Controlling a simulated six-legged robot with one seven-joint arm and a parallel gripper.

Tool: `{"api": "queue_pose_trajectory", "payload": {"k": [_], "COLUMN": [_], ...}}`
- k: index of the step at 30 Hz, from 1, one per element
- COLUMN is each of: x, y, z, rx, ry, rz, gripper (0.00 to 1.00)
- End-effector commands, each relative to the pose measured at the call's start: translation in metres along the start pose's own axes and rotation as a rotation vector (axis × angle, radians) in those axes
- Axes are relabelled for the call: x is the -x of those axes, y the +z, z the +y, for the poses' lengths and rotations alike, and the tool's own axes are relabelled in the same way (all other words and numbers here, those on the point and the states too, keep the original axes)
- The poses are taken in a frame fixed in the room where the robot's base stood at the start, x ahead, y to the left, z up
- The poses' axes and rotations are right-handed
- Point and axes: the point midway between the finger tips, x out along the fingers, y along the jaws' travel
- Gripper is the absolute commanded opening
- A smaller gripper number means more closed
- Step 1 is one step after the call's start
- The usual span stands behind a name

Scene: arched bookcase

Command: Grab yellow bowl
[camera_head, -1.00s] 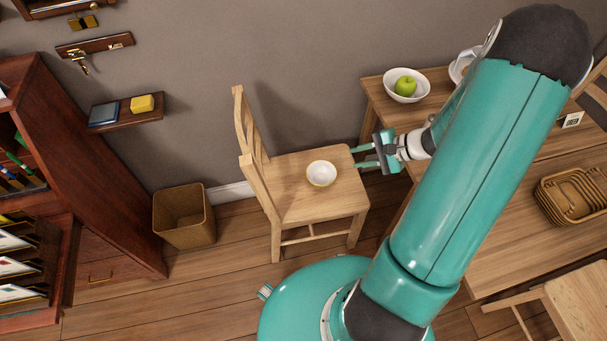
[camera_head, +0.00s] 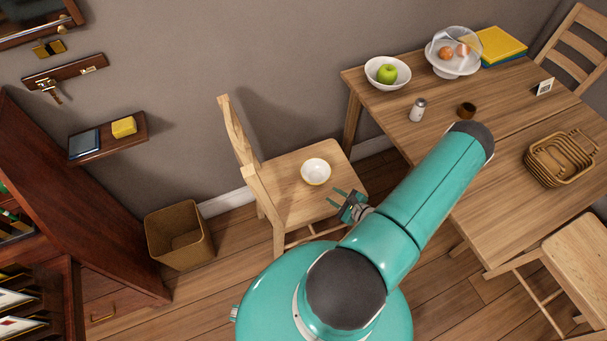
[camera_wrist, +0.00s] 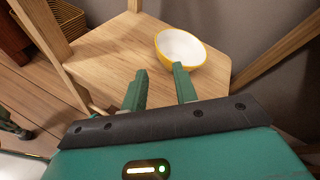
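The yellow bowl (camera_head: 316,172) sits upright on the seat of a wooden chair (camera_head: 290,205). It is white inside with a yellow outer wall, and it looks empty. In the wrist view the bowl (camera_wrist: 181,48) lies just beyond the fingertips, a little to the right of the middle. My gripper (camera_head: 338,196) is at the front right of the chair seat, short of the bowl and apart from it. In the wrist view my gripper (camera_wrist: 158,75) has its two fingers spread, with nothing between them.
The chair's backrest (camera_head: 240,150) rises left of the bowl. A wooden table (camera_head: 440,140) at right holds a white bowl (camera_head: 374,79) with a green apple, a shaker (camera_head: 418,110) and a basket (camera_head: 558,160). A waste bin (camera_head: 180,235) stands left of the chair.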

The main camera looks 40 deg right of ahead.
Motion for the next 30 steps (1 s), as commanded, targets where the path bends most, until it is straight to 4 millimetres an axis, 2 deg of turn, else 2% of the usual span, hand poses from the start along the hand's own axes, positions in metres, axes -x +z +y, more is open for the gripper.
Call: {"api": "queue_pose_trajectory", "payload": {"k": [5,15,23,30], "x": [-0.009,-0.068,-0.089,-0.127], "y": [-0.007,-0.009,-0.007,-0.004], "z": [-0.002,-0.004,-0.003,0.0], "rx": [-0.01,-0.01,-0.01,-0.008], "ry": [-0.015,-0.014,-0.013,-0.012], "rz": [0.007,0.008,0.007,0.006], "gripper": [0.29,0.29,0.29,0.29]}}
